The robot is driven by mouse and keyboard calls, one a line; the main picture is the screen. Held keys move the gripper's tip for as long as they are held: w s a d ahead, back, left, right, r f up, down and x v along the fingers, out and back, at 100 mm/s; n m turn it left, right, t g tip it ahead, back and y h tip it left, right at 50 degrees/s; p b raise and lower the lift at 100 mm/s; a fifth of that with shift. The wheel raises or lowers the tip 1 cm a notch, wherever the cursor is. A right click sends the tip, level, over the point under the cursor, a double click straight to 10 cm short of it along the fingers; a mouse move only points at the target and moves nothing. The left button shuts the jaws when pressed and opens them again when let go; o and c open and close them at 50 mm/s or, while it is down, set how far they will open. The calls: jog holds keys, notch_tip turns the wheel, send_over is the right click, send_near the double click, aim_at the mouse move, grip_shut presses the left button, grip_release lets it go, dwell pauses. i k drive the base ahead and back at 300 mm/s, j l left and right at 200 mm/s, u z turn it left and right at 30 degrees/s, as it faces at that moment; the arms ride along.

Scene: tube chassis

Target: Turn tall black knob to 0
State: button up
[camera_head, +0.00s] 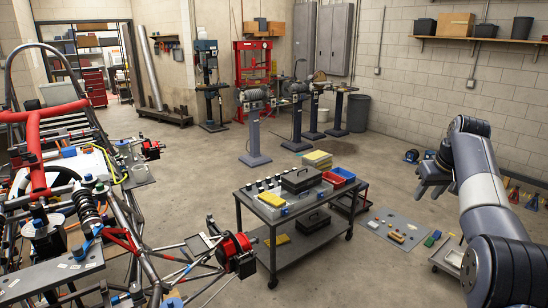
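I cannot make out a tall black knob with a dial or a 0 mark for certain. A row of small black-topped items (268,183) stands on the cart's top, too small to tell whether any is a knob. My gripper (428,188) is at the right, at the end of my grey and black arm, in the air over the floor. It is apart from the cart and the chassis. I see nothing held in it, but its fingers are too dark and small to tell their opening.
A grey wheeled cart (300,213) stands in the middle with a black toolbox (301,180) and red and blue bins (338,177). The tube chassis (130,235) fills the left. A grey mat (394,229) with small parts lies right of the cart. Floor behind the cart is mostly clear.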

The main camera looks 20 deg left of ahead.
aim_at(37, 211)
jog(key=i+u, duration=0.3)
jog(key=i, duration=0.2)
jog(key=i+l+u, duration=0.35)
jog(key=i, duration=0.15)
jog(key=i+u, duration=0.15)
jog(key=u, duration=0.3)
jog(key=i+u, duration=0.2)
jog(key=u, duration=0.25)
jog(key=i+u, duration=0.2)
jog(key=u, duration=0.25)
jog(key=i+l+u, duration=0.15)
jog(key=u, duration=0.3)
jog(key=i+l+u, duration=0.2)
jog(key=u, duration=0.25)
jog(key=i+l+u, duration=0.6)
jog(key=l+u, duration=0.15)
jog(key=u, duration=0.15)
